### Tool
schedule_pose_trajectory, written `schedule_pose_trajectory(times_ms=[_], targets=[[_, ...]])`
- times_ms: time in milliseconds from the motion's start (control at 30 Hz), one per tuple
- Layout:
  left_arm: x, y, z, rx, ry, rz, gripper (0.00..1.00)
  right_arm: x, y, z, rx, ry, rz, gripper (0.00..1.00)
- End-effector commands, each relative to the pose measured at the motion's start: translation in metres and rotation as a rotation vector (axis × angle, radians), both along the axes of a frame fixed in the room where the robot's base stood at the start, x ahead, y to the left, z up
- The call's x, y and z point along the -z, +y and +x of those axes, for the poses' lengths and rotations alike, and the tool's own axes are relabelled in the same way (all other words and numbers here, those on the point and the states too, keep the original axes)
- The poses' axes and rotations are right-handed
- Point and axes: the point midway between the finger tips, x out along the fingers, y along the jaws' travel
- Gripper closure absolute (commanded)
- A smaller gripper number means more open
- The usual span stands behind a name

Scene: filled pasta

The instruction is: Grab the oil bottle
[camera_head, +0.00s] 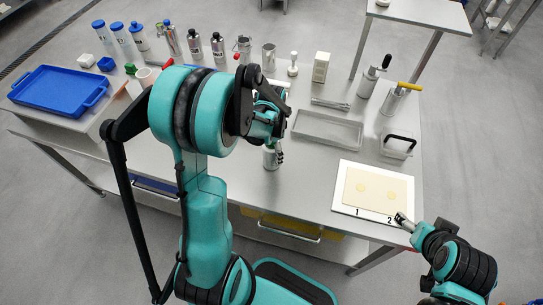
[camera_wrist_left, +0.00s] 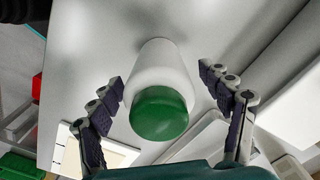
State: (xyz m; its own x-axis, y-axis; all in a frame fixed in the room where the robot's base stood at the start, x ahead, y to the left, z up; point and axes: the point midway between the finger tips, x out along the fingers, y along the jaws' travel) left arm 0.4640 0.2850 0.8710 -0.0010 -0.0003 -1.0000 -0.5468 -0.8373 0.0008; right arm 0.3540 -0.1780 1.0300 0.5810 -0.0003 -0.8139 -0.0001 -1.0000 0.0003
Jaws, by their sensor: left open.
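A pale bottle with a green cap, apparently the oil bottle, stands on the table near its front edge (camera_head: 270,160). In the left wrist view its white body (camera_wrist_left: 162,68) lies between the two fingers, with the green cap (camera_wrist_left: 159,113) nearest the camera. My left gripper (camera_wrist_left: 160,80) is open, one finger on each side of the bottle, with visible gaps. In the head view my left arm partly hides the bottle and gripper (camera_head: 272,150). My right gripper (camera_head: 401,220) is by the front right corner of the white board; its jaws are too small to judge.
A white board with a dough sheet (camera_head: 350,208) lies at the front right. A metal tray (camera_head: 327,130) is behind it. Several bottles (camera_head: 194,45) line the back edge. A blue tray (camera_head: 58,90) is at the left. Dark-handled tools (camera_head: 372,77) stand at the right.

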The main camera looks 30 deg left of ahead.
Motion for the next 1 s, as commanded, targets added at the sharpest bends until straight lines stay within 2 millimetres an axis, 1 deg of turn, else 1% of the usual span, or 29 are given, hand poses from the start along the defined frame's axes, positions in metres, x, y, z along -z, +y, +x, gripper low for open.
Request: schedule_pose_trajectory(times_ms=[100, 133, 167, 200, 267, 300, 367, 633, 767, 867, 967, 1000], targets=[[-0.001, 0.0, 0.0, 0.0, 0.0, 0.0, 0.21, -0.001, 0.0, 0.0, 0.0, 0.0, 0.0, 0.26], [-0.001, 0.0, 0.0, 0.0, 0.0, 0.0, 0.27, -0.001, 0.0, 0.0, 0.0, 0.0, 0.0, 0.26], [-0.002, 0.0, 0.0, 0.0, 0.0, 0.0, 0.35, -0.001, 0.0, 0.0, 0.0, 0.0, 0.0, 0.26], [-0.002, 0.0, 0.0, 0.0, 0.0, 0.0, 0.45, -0.001, 0.0, 0.0, 0.0, 0.0, 0.0, 0.26], [-0.002, 0.0, 0.0, 0.0, 0.0, 0.0, 0.61, -0.001, 0.0, 0.0, 0.0, 0.0, 0.0, 0.26], [-0.002, 0.0, 0.0, 0.0, 0.0, 0.0, 0.72, -0.001, 0.0, 0.0, 0.0, 0.0, 0.0, 0.26], [-0.002, 0.0, 0.0, 0.0, 0.0, 0.0, 0.87, -0.001, 0.0, 0.0, 0.0, 0.0, 0.0, 0.26], [-0.002, 0.0, 0.0, 0.0, 0.0, 0.0, 0.88, -0.002, 0.0, 0.0, 0.0, 0.0, 0.0, 0.26], [-0.008, 0.0, 0.0, 0.0, 0.0, 0.0, 0.88, -0.005, 0.0, 0.0, 0.0, 0.0, 0.0, 0.26], [-0.02, 0.0, 0.0, 0.0, 0.0, 0.0, 0.88, -0.01, 0.0, 0.0, 0.0, 0.0, 0.0, 0.26], [-0.038, 0.0, 0.0, 0.0, 0.0, 0.0, 0.88, -0.018, 0.0, 0.0, 0.0, 0.0, 0.0, 0.26], [-0.047, 0.0, 0.0, 0.0, 0.0, 0.0, 0.88, -0.022, 0.0, 0.0, 0.0, 0.0, 0.0, 0.26]])
